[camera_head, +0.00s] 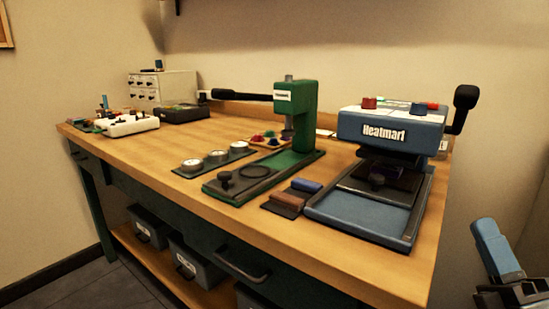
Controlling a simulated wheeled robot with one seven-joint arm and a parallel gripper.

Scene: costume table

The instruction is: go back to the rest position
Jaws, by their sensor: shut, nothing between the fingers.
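My gripper (492,246) is at the lower right edge of the head view. Its blue fingers are together and point up and a little left, with dark grey parts below them. It is shut with nothing between the fingers. It is in front of the right end of the wooden worktable (180,148), apart from the table and everything on it. The rest of my arm is cut off by the picture edge.
On the table stand a blue heat press (380,133), a green hand press (303,120), a black mat with several round pieces (214,158), and a white drawer unit (162,89). Grey bins (148,228) sit on the lower shelf. Floor shows at left.

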